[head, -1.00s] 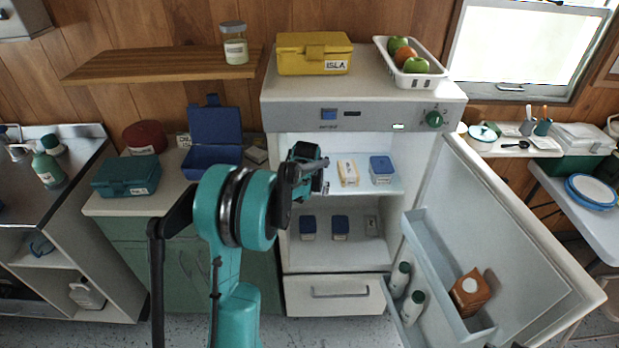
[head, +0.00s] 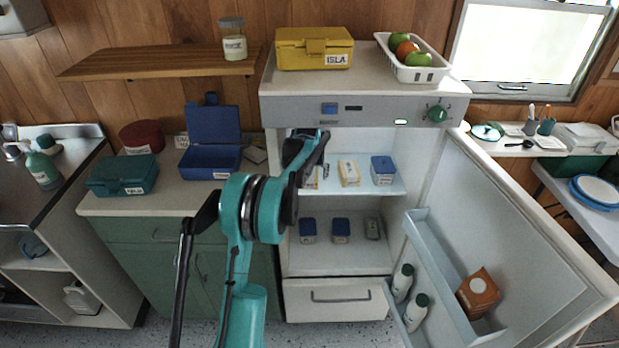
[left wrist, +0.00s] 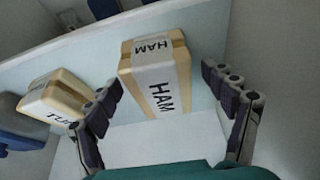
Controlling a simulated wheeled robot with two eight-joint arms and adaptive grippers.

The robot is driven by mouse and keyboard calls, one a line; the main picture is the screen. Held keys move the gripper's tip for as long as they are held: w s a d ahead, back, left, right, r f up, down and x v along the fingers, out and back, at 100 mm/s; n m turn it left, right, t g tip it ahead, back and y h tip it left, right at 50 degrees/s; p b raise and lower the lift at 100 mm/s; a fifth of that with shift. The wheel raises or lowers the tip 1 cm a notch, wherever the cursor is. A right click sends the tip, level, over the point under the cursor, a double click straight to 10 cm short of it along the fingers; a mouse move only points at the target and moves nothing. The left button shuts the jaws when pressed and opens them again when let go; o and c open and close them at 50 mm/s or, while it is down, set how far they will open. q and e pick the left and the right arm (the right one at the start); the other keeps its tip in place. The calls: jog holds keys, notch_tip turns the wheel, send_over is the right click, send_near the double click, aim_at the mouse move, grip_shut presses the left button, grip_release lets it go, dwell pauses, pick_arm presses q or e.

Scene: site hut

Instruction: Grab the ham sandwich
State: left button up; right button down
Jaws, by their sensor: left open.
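The ham sandwich (left wrist: 158,72) is a pale, boxy pack with a white band lettered HAM. In the left wrist view it lies on the fridge shelf, ahead of and between the spread fingers of my left gripper (left wrist: 162,92), not gripped. In the head view my left gripper (head: 312,150) is at the left of the open fridge's upper shelf. A pale pack just below it (head: 313,179), mostly hidden by it, appears to be the ham one. My right gripper is not in view.
A similar pack lettered "TU" (left wrist: 55,98) sits beside the ham; it also shows in the head view (head: 349,172). A blue-lidded tub (head: 383,170) stands right of it. The open fridge door (head: 520,220) blocks the right side. Blue-lidded containers (head: 340,230) stand on the lower shelf.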

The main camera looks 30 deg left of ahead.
pick_arm(q)
jog(key=c, duration=1.3)
jog(key=shift+r, duration=0.15)
jog(key=shift+c, duration=0.2)
